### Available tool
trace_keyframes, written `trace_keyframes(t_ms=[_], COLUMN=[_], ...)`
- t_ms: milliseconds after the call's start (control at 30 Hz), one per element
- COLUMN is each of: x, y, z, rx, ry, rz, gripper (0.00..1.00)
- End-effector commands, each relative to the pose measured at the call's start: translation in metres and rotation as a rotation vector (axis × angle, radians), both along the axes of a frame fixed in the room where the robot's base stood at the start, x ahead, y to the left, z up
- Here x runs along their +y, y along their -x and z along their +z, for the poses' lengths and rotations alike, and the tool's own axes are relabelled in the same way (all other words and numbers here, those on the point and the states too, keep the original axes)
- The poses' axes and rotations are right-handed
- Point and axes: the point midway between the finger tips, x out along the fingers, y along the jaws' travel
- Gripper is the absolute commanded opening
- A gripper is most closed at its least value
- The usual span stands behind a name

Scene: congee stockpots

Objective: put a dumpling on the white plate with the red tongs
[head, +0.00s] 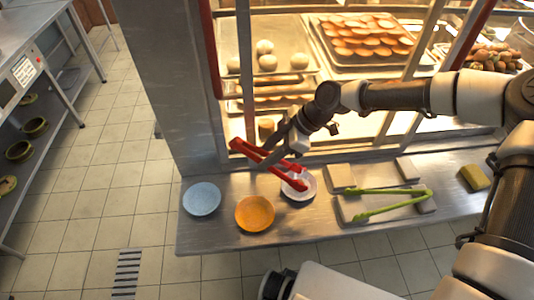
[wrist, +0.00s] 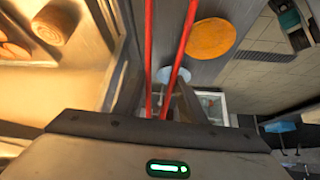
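My gripper (head: 283,150) is shut on the red tongs (head: 262,159), which hang above the metal counter in front of the display case. The tongs' two red arms (wrist: 149,55) run between my gripper's fingers in the wrist view and stand apart. In the head view one end of the tongs overlaps the white plate (head: 312,190); I cannot tell whether it touches. The tongs partly hide that plate, and I cannot tell if anything lies on it. Pale round dumplings (head: 268,62) sit on a metal tray (head: 285,32) behind the case's frame.
A blue plate (head: 201,198) and an orange plate (head: 254,213) stand left of the white one. Green tongs (head: 385,190) lie across boards on the right. A tray of orange-brown pieces (head: 365,35) is at the back. Case posts (head: 245,70) stand between counter and trays.

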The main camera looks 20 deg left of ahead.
Motion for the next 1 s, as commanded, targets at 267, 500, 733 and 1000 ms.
trace_keyframes(t_ms=[267, 500, 733, 1000], x=[0.000, 0.000, 0.000, 0.000], y=[0.000, 0.000, 0.000, 0.000], z=[0.022, 0.059, 0.094, 0.100], rx=[-0.002, -0.001, -0.001, 0.000], ry=[0.000, 0.000, -0.001, 0.000], rz=[0.000, 0.001, 0.000, 0.000], gripper=[0.34, 0.34, 0.34, 0.34])
